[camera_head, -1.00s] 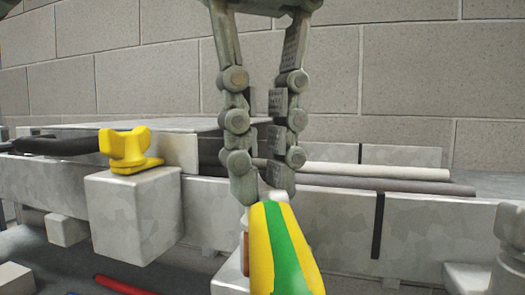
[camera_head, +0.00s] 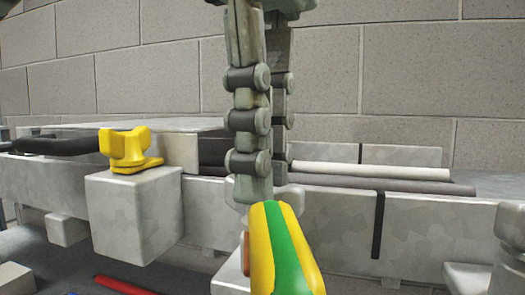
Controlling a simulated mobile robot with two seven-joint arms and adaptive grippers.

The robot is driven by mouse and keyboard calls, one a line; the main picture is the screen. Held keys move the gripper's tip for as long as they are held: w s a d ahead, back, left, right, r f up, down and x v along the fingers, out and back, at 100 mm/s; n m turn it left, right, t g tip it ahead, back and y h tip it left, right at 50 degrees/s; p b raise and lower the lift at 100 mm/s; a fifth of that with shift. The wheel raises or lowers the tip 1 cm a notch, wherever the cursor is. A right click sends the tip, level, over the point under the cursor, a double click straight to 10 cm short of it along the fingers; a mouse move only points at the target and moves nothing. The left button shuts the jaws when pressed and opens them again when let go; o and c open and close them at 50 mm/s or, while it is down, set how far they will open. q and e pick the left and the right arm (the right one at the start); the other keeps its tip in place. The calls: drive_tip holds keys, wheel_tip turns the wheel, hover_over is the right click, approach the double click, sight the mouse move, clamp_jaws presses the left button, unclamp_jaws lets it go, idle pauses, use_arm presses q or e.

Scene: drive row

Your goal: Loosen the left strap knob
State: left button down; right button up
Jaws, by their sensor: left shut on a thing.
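A yellow winged knob (camera_head: 129,149) stands on a pale grey block (camera_head: 137,218) at the left, with no gripper on it. My left gripper (camera_head: 262,194) points straight down near the middle. Its fingers show almost one behind the other and are shut on a pale grey knob (camera_head: 288,196), of which only a part shows beside the nearer finger. A yellow and green striped rounded thing (camera_head: 283,248) in front hides what is below the fingertips. My right gripper is not in view.
A long grey rail (camera_head: 335,225) runs across behind the block. Pale and dark rods (camera_head: 400,171) lie along its top. A black bar (camera_head: 58,144) lies at the far left. A red rod (camera_head: 122,286) lies low down. A block wall (camera_head: 400,70) closes the back.

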use_arm(q)
drive_tip(key=n, duration=0.6)
drive_tip(key=shift+n, duration=0.3)
drive_tip(key=n, duration=0.5)
drive_tip(key=c, duration=1.6)
unclamp_jaws()
wheel_tip(320, 180, up, 12)
drive_tip(key=shift+r, duration=0.1)
